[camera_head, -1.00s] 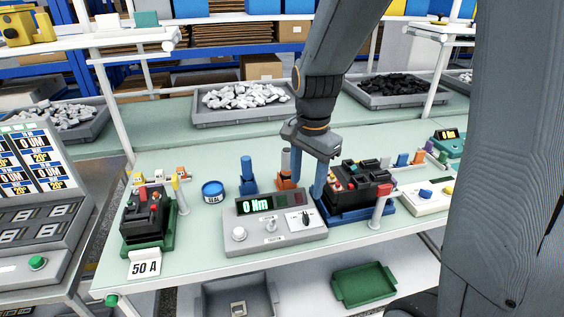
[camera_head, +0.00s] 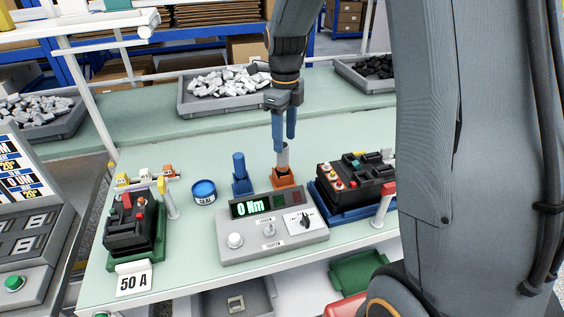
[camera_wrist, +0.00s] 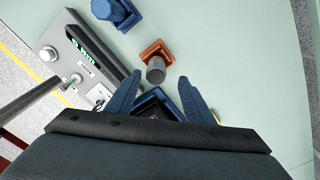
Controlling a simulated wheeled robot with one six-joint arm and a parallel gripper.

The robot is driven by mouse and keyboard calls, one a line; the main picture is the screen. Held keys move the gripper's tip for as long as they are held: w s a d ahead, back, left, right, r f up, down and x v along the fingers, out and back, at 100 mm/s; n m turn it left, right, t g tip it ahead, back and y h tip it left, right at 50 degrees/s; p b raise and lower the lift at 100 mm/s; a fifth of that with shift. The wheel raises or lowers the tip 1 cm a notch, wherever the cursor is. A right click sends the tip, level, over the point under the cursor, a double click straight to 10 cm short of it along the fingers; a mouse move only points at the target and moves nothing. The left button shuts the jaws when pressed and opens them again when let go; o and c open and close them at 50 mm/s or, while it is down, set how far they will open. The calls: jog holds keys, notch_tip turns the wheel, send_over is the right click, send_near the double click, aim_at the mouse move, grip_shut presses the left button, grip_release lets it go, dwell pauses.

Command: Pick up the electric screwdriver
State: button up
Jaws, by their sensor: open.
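A grey upright cylinder (camera_head: 283,158) stands in an orange holder (camera_head: 285,178) behind the torque tester. A blue upright tool (camera_head: 239,168) stands in a blue holder (camera_head: 242,187) to its left. I cannot tell for sure which one is the electric screwdriver. My gripper (camera_head: 286,144) points down, open and empty, with its blue fingertips near the top of the grey cylinder. In the wrist view the grey cylinder (camera_wrist: 156,71) shows just beyond and between the open fingertips. The orange holder (camera_wrist: 153,50) and the blue tool (camera_wrist: 106,9) lie farther up.
The torque tester (camera_head: 270,226), its display reading 0 Nm, stands in front. A black breaker unit (camera_head: 345,175) on a blue base is close on the right. Another breaker (camera_head: 130,225) and a blue SEAL tin (camera_head: 204,191) are left. Table behind the holders is clear.

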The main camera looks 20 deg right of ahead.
aim_at(283, 159)
jog(key=shift+s+a+f+p, duration=0.15)
jog(key=shift+f+p, duration=0.4)
jog(key=shift+f, duration=0.75)
jog(key=shift+a+f+p, duration=0.25)
jog(key=shift+f+p, duration=0.25)
jog(key=shift+f, duration=0.75)
jog(key=c, duration=1.1)
